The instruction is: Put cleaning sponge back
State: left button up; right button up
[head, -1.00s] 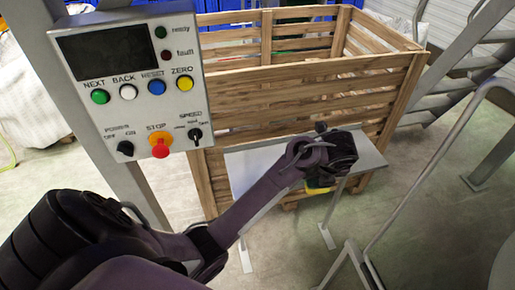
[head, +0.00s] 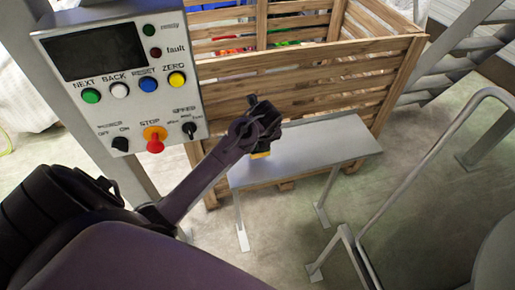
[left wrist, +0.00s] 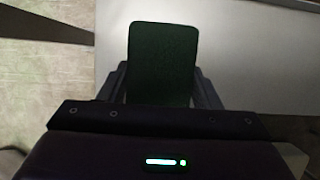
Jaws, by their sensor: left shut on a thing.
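The cleaning sponge (left wrist: 163,55) shows its dark green scouring face in the left wrist view, between the two fingers. My left gripper, also in the left wrist view (left wrist: 163,88), is shut on the sponge. It is over the left part of a grey metal bench (head: 325,150). I cannot tell whether the sponge touches the bench top. My right gripper is not in view.
A slatted wooden crate (head: 310,75) stands right behind the bench. A control panel (head: 120,80) on a post stands at the left, close to my left arm. A metal handrail (head: 425,165) is at the right. The rest of the bench top is clear.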

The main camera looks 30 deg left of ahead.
aim_at(257, 160)
pick_arm(q)
notch_tip(257, 160, down, 8)
jog(key=shift+f, duration=0.2)
dwell(0.3)
jog(key=shift+f, duration=0.15)
jog(key=o, duration=1.3)
jog(key=v, duration=1.2)
jog(key=shift+d, duration=0.1)
